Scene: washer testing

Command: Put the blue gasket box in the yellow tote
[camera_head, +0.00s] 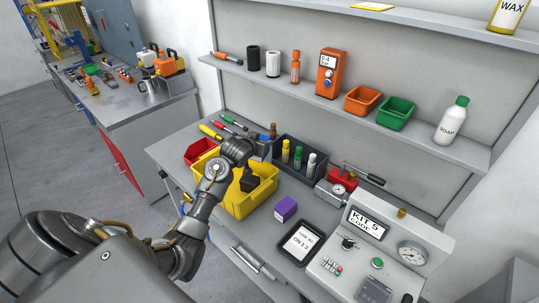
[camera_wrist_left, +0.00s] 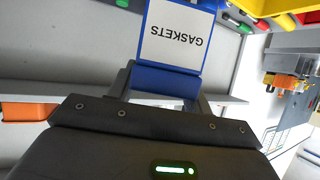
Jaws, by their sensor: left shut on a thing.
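The blue gasket box (camera_wrist_left: 178,40), with a white label reading GASKETS, is between the fingers of my left gripper (camera_wrist_left: 166,82) in the wrist view. In the head view only a small blue part of the box (camera_head: 265,141) shows beyond my left gripper (camera_head: 258,150), which is shut on it. The yellow tote (camera_head: 238,204) stands on the bench, and my left wrist passes over it, hiding part of it. The gripper is over the tote's far side; I cannot tell the exact height of the box. My right gripper is not in view.
A red bin (camera_head: 201,150) is left of the tote. A dark tray (camera_head: 313,178) with several bottles is behind it to the right. A loaded shelf (camera_head: 340,108) runs above.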

